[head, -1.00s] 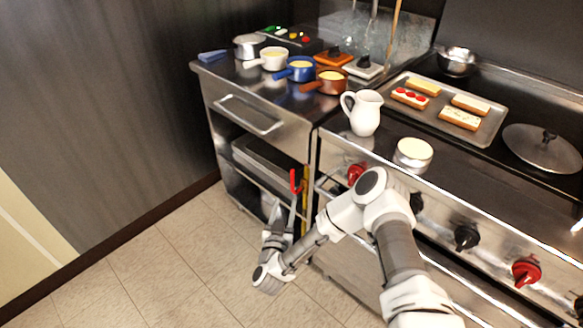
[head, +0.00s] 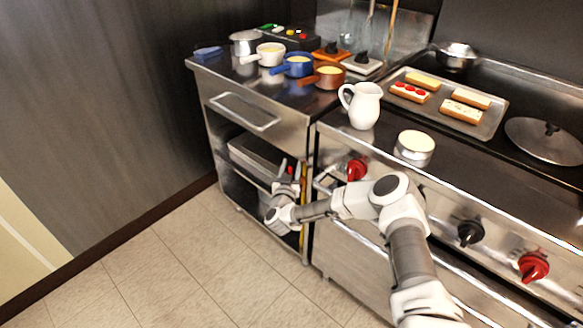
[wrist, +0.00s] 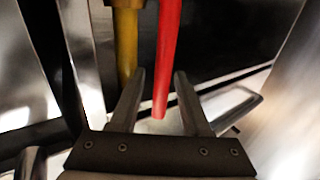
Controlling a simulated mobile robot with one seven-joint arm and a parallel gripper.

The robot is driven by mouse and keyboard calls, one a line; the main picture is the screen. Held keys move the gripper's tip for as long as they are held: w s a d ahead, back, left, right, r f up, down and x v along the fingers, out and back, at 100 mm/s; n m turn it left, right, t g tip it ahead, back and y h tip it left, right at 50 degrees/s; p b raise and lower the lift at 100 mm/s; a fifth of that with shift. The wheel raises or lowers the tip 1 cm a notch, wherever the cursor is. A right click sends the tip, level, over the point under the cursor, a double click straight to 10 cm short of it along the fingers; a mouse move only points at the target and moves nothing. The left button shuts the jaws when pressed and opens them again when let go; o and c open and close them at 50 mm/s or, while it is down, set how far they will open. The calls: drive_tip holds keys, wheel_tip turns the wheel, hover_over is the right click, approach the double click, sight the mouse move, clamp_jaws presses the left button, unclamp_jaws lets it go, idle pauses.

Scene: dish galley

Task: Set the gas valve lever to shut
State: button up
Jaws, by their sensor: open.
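The red gas valve lever (wrist: 168,55) hangs down in the wrist view, roughly parallel to the yellow pipe (wrist: 127,50) beside it. My gripper (wrist: 160,73) is open, with one finger on each side of the lever's lower end. Gaps show between the lever and both fingers in this view; I cannot tell the exact depth. In the head view my gripper (head: 288,170) is at the gap between the counter and the stove and hides most of the lever. A strip of the yellow pipe shows just to its right.
The steel counter (head: 232,85) with open shelves stands left of my gripper. The stove front with red and black knobs (head: 470,233) is at the right, close to my arm. A white pitcher (head: 364,106) stands above on the stove edge. The tiled floor (head: 190,260) is clear.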

drive_tip(key=shift+w, duration=0.1)
clamp_jaws()
idle(1.4)
